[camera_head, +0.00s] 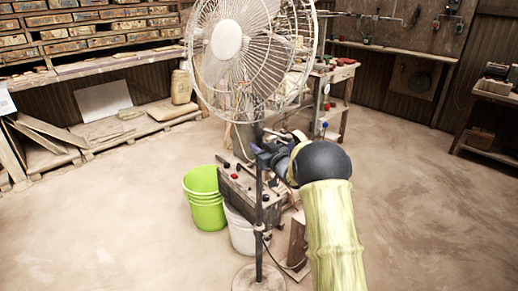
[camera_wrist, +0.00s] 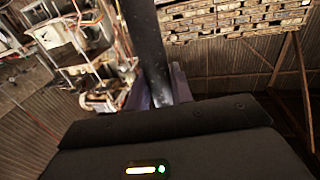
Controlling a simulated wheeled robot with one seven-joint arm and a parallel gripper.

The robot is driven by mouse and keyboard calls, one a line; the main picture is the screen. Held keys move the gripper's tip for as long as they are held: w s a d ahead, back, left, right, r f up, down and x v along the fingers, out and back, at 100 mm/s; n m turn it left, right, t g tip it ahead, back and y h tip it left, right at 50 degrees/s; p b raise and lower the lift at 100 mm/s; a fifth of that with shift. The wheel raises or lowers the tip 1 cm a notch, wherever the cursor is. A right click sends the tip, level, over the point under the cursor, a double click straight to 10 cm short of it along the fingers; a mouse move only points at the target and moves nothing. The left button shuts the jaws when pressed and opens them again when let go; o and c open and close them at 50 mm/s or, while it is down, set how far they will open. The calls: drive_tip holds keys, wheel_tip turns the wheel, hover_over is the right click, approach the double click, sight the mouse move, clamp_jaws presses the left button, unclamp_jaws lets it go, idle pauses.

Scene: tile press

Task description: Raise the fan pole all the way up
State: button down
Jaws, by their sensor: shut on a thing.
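The standing fan has a round white caged head (camera_head: 238,50) at the top centre of the head view. Its thin dark pole (camera_head: 259,210) runs down to a round base (camera_head: 258,279) on the floor. My gripper (camera_head: 262,155) is at the pole, a little below the fan head, reaching in from the right. In the wrist view the dark pole (camera_wrist: 146,45) stands between the two purplish fingers of my gripper (camera_wrist: 158,92), which are shut on it. The fingertips' contact with the pole is partly hidden behind the gripper body.
A green bucket (camera_head: 204,198), a white bucket (camera_head: 240,232) and a low box-like bench (camera_head: 238,190) stand close behind the pole. A worktable (camera_head: 335,75) is behind the fan. Shelves line the back left. The floor is open at left and right.

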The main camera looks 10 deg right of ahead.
drive_tip(key=c, duration=1.3)
unclamp_jaws()
drive_tip(key=v, duration=1.7)
drive_tip(key=shift+s+d, duration=0.15)
drive_tip(key=shift+s, duration=0.05)
